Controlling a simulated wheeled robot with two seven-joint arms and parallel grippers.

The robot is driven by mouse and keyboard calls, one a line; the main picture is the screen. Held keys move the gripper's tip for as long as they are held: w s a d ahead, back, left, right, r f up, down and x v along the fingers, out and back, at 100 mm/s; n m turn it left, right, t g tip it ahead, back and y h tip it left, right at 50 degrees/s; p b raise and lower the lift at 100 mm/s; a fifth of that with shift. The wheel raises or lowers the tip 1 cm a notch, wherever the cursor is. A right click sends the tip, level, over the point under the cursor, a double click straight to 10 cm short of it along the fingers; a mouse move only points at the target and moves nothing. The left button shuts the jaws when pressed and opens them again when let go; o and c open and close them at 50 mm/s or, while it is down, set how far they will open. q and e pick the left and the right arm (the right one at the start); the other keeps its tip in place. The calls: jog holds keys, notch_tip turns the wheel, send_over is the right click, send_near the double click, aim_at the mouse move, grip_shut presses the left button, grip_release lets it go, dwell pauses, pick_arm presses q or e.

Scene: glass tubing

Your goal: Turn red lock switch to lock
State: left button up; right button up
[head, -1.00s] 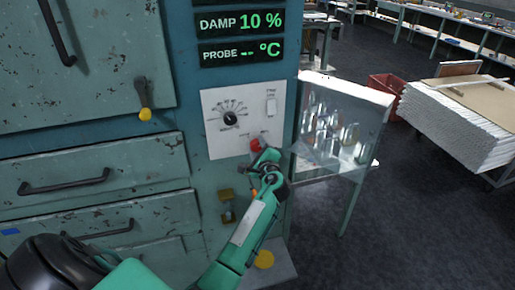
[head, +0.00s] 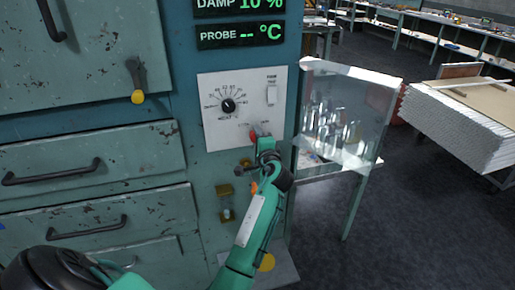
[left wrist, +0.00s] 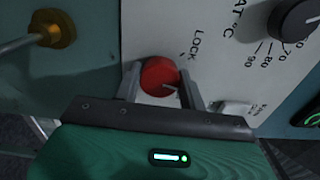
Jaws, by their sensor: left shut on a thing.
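The red lock switch (left wrist: 158,77) is a round red knob on the white control panel (head: 215,128). In the left wrist view the word LOCK is printed beside it. In the head view only a little of the red switch (head: 254,135) shows above my gripper. My left gripper (left wrist: 162,88) has one finger on each side of the red knob and is shut on it. It also shows in the head view (head: 264,146), at the panel's lower edge. My right gripper is not in view.
A black temperature dial (head: 228,105) and a white rocker switch (head: 271,95) are on the same panel. A brass fitting (head: 225,190) sits below it. A glass-fronted case (head: 345,112) stands close to the right. Drawers (head: 95,160) fill the left.

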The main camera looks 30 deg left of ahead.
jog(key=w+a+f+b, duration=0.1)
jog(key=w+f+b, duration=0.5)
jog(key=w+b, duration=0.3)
pick_arm(q)
jog(key=shift+f+n+b, duration=0.2)
jog(key=shift+n+b, duration=1.3)
jog(key=shift+n, duration=4.4)
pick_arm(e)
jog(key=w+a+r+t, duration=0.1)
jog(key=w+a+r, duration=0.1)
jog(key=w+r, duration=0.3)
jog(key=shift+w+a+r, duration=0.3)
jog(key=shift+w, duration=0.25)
pick_arm(q)
jog(key=o, duration=1)
jog(key=shift+r, duration=0.1)
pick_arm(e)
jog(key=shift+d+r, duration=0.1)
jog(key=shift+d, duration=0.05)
